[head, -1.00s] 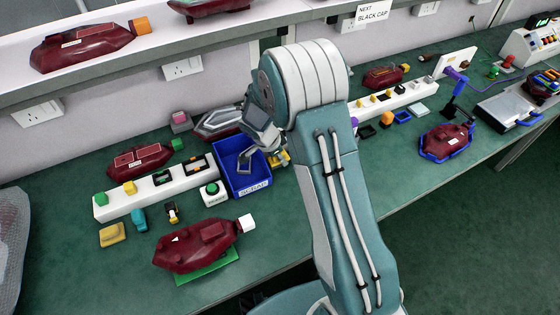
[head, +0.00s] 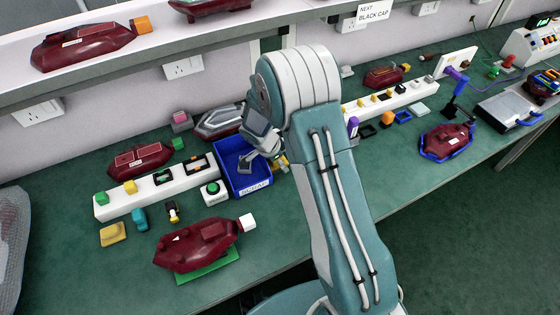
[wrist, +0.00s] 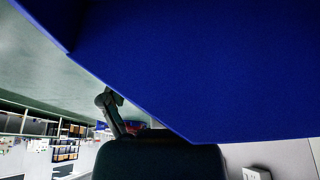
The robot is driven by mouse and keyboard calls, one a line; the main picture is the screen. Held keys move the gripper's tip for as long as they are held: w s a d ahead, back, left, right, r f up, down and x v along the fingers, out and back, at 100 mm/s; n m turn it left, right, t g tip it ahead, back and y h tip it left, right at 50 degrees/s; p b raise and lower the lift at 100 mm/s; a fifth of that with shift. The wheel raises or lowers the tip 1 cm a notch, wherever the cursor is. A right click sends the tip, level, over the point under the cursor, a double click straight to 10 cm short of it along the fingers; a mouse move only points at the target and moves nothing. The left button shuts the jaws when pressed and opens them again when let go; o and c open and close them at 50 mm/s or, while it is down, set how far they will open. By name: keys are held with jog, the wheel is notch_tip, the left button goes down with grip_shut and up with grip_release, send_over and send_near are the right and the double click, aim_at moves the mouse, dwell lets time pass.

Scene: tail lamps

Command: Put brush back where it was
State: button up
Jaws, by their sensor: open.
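My gripper (head: 263,160) is open at the right side of the blue bin (head: 236,176), low over its back right edge. My arm hides part of the bench behind it. In the wrist view a blue surface fills most of the picture very close up, and a grey finger of mine (wrist: 110,108) shows below it. I cannot make out a brush for certain in either view. A small yellow thing (head: 285,164) shows partly just right of my gripper; I cannot tell what it is. I see nothing held.
A white rack (head: 125,204) with colored caps and a green-button box (head: 213,193) stand left of the bin. A dark red lamp (head: 197,246) lies in front on a green mat. A silver-and-red lamp (head: 220,121) lies behind the bin. Bare green bench (head: 60,260) shows at front left.

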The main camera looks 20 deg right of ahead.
jog(key=s+a+r+n+t+y, duration=0.1)
jog(key=s+r+n, duration=0.15)
jog(key=r, duration=0.75)
jog(key=s+a+r+n, duration=0.1)
jog(key=s+r, duration=0.3)
jog(key=r, duration=0.7)
jog(key=s+r+n+t+y, duration=0.1)
jog(key=s+r+n, duration=0.2)
jog(key=s, duration=0.4)
jog(key=s+d+r+n+t+y, duration=0.1)
jog(key=s+r+n, duration=0.3)
jog(key=s+n, duration=0.1)
jog(key=s+r+n+t+y, duration=0.1)
jog(key=s+r+n, duration=0.3)
jog(key=s, duration=0.4)
jog(key=shift+s+d+t, duration=0.15)
jog(key=shift+s+t, duration=0.15)
jog(key=shift+t, duration=0.1)
